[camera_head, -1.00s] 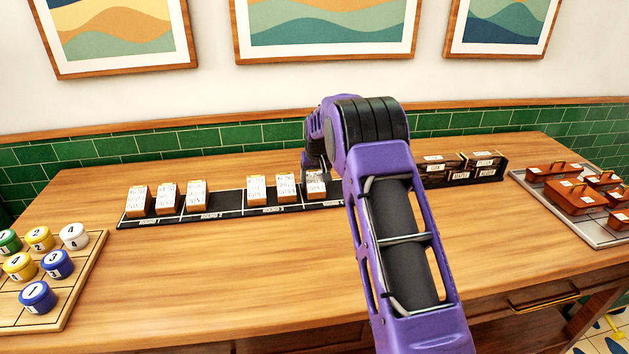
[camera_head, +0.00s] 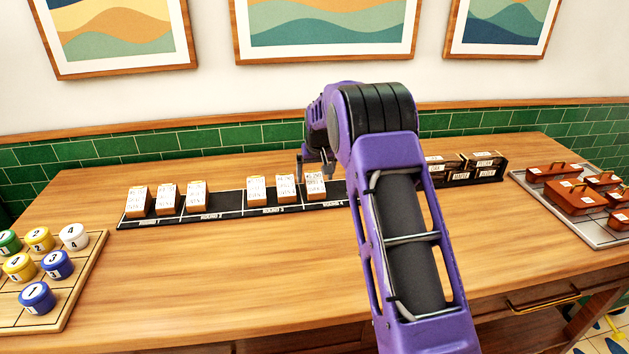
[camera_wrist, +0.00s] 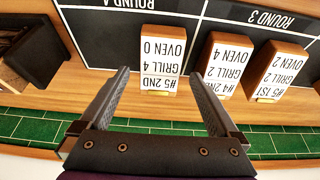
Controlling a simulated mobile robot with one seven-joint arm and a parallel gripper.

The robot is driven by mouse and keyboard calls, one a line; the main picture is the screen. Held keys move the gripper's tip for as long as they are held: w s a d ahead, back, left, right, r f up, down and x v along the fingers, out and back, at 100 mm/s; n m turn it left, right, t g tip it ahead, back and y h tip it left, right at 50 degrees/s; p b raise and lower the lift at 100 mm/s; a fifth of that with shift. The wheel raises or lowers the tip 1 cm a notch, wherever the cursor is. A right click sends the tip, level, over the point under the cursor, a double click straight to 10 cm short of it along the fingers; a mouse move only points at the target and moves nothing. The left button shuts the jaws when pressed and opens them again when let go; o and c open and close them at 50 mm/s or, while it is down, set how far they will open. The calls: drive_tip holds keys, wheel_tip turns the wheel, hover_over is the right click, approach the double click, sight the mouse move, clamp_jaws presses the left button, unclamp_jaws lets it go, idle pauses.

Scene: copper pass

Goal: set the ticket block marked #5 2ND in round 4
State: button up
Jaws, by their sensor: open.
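The ticket block marked #5 2ND (camera_wrist: 162,62) stands on the black round rail (camera_wrist: 120,35), in the ROUND 4 section by the label in the wrist view. In the head view this block (camera_head: 315,187) is the rightmost of the row, beside the ROUND 4 label. My gripper (camera_wrist: 165,80) is open and empty, its fingers apart on either side of the block's near end in the picture. In the head view my gripper (camera_head: 313,168) hangs just above and behind the block. The block appears apart from the fingers.
Ticket blocks #4 2ND (camera_wrist: 226,65) and #5 1ST (camera_wrist: 277,70) stand beside it in ROUND 3. More blocks (camera_head: 167,198) stand further left. A dark holder (camera_head: 470,170) is at right, a tray with brown boxes (camera_head: 575,195) beyond it. Numbered pots (camera_head: 57,264) are front left.

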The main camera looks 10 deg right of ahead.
drive_tip(key=v, duration=0.8)
drive_tip(key=shift+r, duration=0.35)
drive_tip(key=shift+s+r, duration=0.1)
drive_tip(key=shift+s, duration=0.05)
